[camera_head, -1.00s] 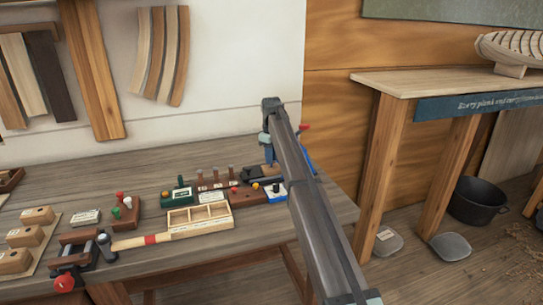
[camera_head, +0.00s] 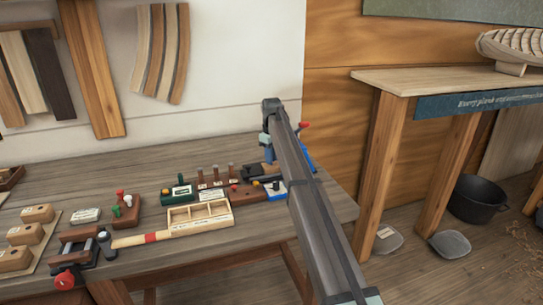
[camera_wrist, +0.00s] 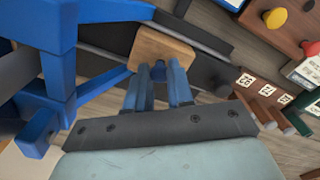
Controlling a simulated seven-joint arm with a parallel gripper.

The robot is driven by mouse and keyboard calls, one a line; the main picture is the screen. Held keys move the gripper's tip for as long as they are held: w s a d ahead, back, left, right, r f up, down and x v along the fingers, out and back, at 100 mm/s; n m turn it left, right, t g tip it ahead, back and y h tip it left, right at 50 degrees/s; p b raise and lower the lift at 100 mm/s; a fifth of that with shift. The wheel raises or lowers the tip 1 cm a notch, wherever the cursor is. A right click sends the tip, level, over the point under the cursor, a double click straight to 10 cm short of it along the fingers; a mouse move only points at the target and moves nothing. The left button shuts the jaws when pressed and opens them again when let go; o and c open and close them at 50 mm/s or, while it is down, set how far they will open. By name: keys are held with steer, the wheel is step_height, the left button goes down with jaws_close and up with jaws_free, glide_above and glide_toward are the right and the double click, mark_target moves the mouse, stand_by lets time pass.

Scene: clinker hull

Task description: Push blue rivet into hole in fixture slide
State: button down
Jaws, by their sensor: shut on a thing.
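My gripper (camera_wrist: 160,88) points at a small wooden block (camera_wrist: 172,47) in the wrist view. Its two blue fingers are close together, with a small blue piece, apparently the blue rivet (camera_wrist: 158,73), between the tips. The rivet is mostly hidden by the fingers. The fingertips overlap the block's near edge; whether the rivet is in a hole cannot be seen. The block sits at a dark rail of the fixture slide (camera_wrist: 208,74). In the head view my gripper (camera_head: 268,155) is at the bench's right end, partly hidden by my arm.
A blue frame (camera_wrist: 60,60) stands close at the left of my fingers in the wrist view. A brown block with yellow and red knobs (camera_wrist: 290,30) is at upper right.

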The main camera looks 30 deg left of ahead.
steer(key=shift+f, duration=0.2)
steer(key=c, duration=0.9)
jaws_free()
steer(key=shift+r, duration=0.1)
steer(key=shift+r, duration=3.95)
